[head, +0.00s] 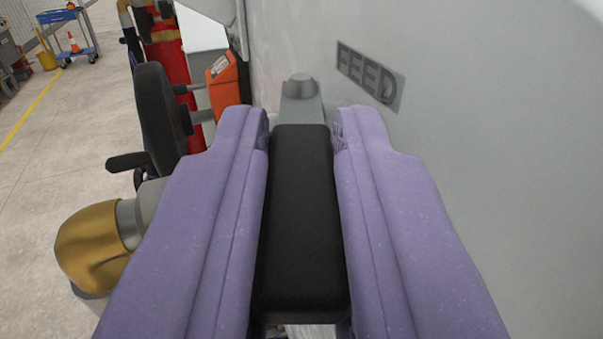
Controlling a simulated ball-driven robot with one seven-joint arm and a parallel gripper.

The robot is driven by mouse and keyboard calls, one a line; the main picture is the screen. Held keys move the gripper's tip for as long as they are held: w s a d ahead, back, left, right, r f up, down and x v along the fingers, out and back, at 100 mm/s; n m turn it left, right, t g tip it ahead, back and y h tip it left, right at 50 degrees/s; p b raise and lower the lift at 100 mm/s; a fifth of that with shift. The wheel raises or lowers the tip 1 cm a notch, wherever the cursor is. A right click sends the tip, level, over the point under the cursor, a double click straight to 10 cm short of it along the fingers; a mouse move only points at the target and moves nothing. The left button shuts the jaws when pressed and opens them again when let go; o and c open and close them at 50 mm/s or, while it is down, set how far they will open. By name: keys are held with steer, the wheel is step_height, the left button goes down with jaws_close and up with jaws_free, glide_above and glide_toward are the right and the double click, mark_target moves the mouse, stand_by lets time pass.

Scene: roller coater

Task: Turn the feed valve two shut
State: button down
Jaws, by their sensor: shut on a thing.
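A valve lever with a thick black grip (300,220) runs away from me at the centre of the head view. Its grey metal end (302,108), with a round grey cap on top, shows just beyond the grip. My gripper (302,130) has two purple fingers, one on each side of the black grip, and is shut on it. A raised FEED label (370,76) is on the pale wall to the right of the lever. No number shows, so I cannot tell from the label which feed valve this is. The valve body is hidden.
The pale machine wall (500,130) fills the right side. To the left are a gold pipe elbow (95,250), a black disc with a handle (160,115), an orange box (222,84) and a red cylinder (168,75). A blue cart (68,35) stands far off on open floor.

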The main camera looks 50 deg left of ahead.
mark_target(305, 314)
steer(key=shift+r, duration=0.1)
steer(key=c, duration=1)
jaws_free()
steer(key=shift+c, duration=0.2)
steer(key=v, duration=0.7)
steer(key=shift+s+d+b, duration=0.2)
steer(key=shift+d+b, duration=0.1)
steer(key=shift+b, duration=0.1)
